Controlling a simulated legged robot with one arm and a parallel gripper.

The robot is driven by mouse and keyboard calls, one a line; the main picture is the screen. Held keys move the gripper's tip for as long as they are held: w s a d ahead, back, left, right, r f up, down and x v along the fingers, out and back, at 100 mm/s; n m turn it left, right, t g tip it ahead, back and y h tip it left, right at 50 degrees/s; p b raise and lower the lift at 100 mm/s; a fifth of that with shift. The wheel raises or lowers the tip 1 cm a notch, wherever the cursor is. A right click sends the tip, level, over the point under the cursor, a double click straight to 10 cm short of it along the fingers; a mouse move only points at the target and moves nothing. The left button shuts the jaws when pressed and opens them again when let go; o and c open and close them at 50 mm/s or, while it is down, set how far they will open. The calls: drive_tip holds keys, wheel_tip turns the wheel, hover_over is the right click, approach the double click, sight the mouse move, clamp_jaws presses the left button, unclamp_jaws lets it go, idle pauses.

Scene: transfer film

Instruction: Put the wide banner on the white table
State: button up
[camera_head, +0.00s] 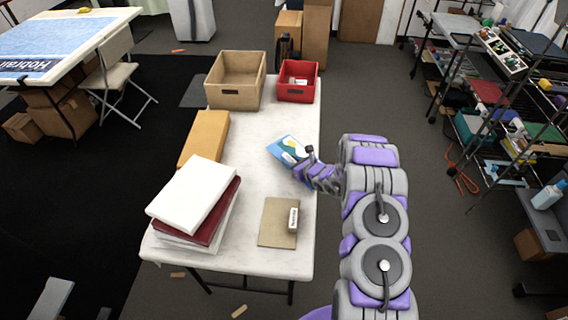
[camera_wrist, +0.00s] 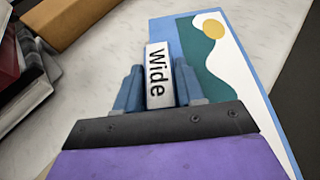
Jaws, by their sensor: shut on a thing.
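The wide banner (camera_head: 285,147) is a flat blue panel with a green, white and yellow picture and a white block labelled "Wide". My gripper (camera_head: 301,160) is shut on it over the right part of the white table (camera_head: 250,160). In the wrist view, the two blue fingers (camera_wrist: 159,88) stand on either side of the label block, and the banner (camera_wrist: 222,65) spreads out beyond them to the upper right. The banner looks tilted in the head view. I cannot tell whether its edge touches the tabletop.
The table holds an open cardboard box (camera_head: 236,82), a red bin (camera_head: 298,82) with a labelled item, an orange-brown box (camera_head: 204,138), stacked books (camera_head: 193,196) and a tan labelled board (camera_head: 272,218). Bare tabletop lies around the middle. A cluttered shelf rack (camera_head: 490,92) stands right.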

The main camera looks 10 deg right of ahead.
sight(284, 155)
drive_tip(key=x, duration=0.3)
drive_tip(key=shift+w+a+r, duration=0.15)
drive_tip(key=shift+w+r, duration=0.05)
drive_tip(key=shift+r, duration=0.1)
drive_tip(key=shift+w+a+b, duration=0.2)
drive_tip(key=shift+w+b, duration=0.1)
drive_tip(key=shift+w, duration=0.35)
drive_tip(key=shift+w+a+f, duration=0.1)
drive_tip(key=shift+w, duration=0.1)
wheel_tip(284, 155, down, 3)
drive_tip(key=shift+f+b, duration=0.2)
drive_tip(key=shift+b, duration=0.5)
drive_tip(key=shift+r, duration=0.1)
drive_tip(key=o, duration=1.1)
